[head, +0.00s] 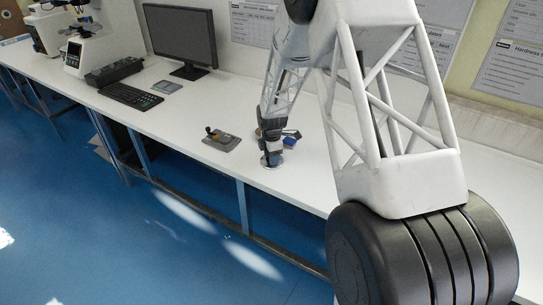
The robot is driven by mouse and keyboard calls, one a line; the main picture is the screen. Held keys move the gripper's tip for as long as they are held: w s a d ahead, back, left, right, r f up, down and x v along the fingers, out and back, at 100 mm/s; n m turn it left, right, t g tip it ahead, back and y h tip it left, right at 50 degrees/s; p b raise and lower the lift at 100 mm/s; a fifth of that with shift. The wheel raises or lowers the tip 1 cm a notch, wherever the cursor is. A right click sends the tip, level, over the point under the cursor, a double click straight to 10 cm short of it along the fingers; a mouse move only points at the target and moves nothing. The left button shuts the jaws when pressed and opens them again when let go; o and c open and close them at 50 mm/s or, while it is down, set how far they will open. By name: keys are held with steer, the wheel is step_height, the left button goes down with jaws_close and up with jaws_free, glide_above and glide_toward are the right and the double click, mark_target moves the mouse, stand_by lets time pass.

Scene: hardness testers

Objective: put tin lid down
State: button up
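A small round pale grey disc, which looks like the tin lid (271,162), is at the front part of the white bench, right under my gripper (270,153). My gripper points straight down and its tips reach the lid or come very close to it. The view is too small to show whether the fingers are open or closed on the lid. I cannot tell whether the lid rests on the bench or is just above it.
A grey device with a dark knob (221,140) lies left of my gripper. A small blue item (290,141) is close on its right, with dark items beside it. The keyboard (130,96) and monitor (181,36) stand farther left. The bench (205,115) is clear between.

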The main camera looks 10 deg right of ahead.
steer(key=shift+r, duration=0.2)
step_height(320, 180, up, 12)
stand_by(0.8)
stand_by(0.6)
steer(key=s+a+r+m+t, duration=0.1)
steer(key=s+r+m, duration=0.8)
steer(key=s+r, duration=0.9)
steer(key=s+a+r+m+t, duration=0.1)
steer(key=s+m, duration=0.9)
steer(key=s, duration=1.8)
steer(key=shift+s+a+r+t, duration=0.15)
steer(key=shift+r+t, duration=0.15)
steer(key=shift+r, duration=0.1)
